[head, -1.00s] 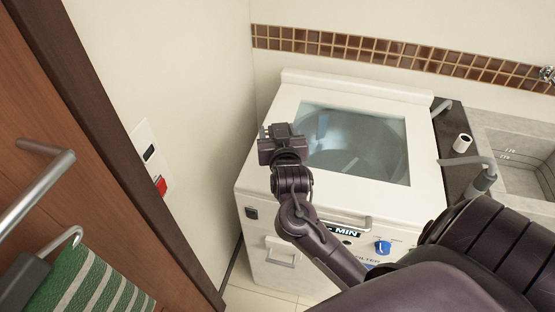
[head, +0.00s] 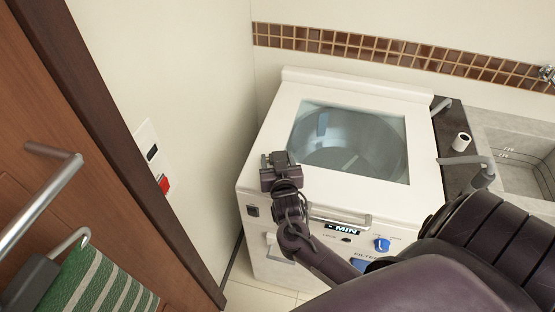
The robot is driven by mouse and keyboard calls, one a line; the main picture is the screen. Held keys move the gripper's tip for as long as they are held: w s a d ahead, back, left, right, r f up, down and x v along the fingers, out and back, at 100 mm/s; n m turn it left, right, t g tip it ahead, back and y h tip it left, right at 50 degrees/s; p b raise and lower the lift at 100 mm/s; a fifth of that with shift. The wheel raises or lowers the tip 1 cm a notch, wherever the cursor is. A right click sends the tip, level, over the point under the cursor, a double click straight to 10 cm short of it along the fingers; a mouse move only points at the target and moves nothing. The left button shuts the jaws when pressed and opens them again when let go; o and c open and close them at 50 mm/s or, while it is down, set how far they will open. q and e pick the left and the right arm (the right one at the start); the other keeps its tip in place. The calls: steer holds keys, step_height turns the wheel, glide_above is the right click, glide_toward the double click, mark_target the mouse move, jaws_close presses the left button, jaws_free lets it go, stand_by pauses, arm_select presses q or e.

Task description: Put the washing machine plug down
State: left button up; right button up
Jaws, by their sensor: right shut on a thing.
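My right gripper (head: 276,160) is shut and stands over the left front part of the washing machine's white top, left of the glass lid. The washing machine plug in its jaws cannot be told apart from the dark fingers at this size. The white washing machine (head: 255,194) stands in the corner, with a round drum showing through the glass and a blue knob (head: 382,245) on its front. My left gripper is not in view.
A wall panel (head: 146,137) with a dark socket and a red part is on the left wall. A brown door (head: 32,108) with metal handles and a green striped towel (head: 88,285) is at left. A grey sink (head: 520,170) and a white roll (head: 461,142) are at right.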

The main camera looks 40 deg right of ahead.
steer(key=shift+f, duration=0.15)
steer(key=o, duration=1)
steer(key=shift+c, duration=0.2)
steer(key=b+v, duration=0.2)
steer(key=v, duration=1)
